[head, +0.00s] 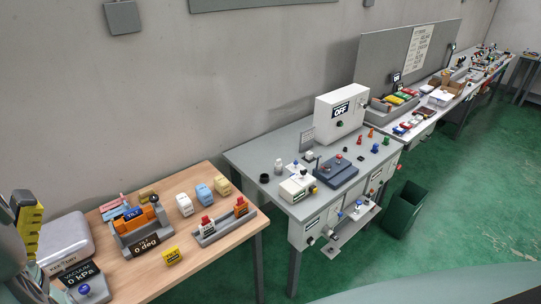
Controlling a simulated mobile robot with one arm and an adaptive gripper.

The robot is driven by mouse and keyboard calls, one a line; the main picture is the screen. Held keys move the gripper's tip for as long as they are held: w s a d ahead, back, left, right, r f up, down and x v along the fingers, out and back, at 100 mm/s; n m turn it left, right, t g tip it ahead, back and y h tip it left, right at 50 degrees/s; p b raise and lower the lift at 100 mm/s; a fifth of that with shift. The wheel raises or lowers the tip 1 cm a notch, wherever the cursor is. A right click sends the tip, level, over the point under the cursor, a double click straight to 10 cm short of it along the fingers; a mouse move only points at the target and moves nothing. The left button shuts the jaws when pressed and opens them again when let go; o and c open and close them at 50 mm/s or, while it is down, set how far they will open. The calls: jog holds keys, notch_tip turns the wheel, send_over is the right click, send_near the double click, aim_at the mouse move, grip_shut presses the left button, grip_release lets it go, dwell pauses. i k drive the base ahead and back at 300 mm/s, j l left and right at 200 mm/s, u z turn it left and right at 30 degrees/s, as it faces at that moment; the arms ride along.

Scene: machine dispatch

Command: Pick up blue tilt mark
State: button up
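A small blue block with white lettering that looks like "TILT" (132,214) sits among orange parts in a grey tilt stand (128,240) on the wooden table. A dark plate reading "0 deg" (145,246) is on the stand's front. I take this blue block for the blue tilt mark. At the left edge of the head view is part of my arm's end, with a yellow, dark-ridged piece that looks like my gripper (28,218). It is left of the stand and apart from it. Its fingertips are not clear, so its opening cannot be told.
On the wooden table (190,277) are a grey case (65,238), a vacuum readout (80,272), a yellow block (172,256), several small blocks and a grey holder with red-topped pieces (225,224). A grey workbench (262,155) adjoins at right. A green bin (405,209) stands on the floor.

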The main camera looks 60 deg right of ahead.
aim_at(135, 212)
jog(key=i+l+z, duration=0.2)
jog(key=i+z, duration=0.5)
jog(key=i, duration=0.25)
jog(key=i+j+z, duration=0.1)
jog(key=i+z, duration=0.25)
jog(key=i, duration=0.15)
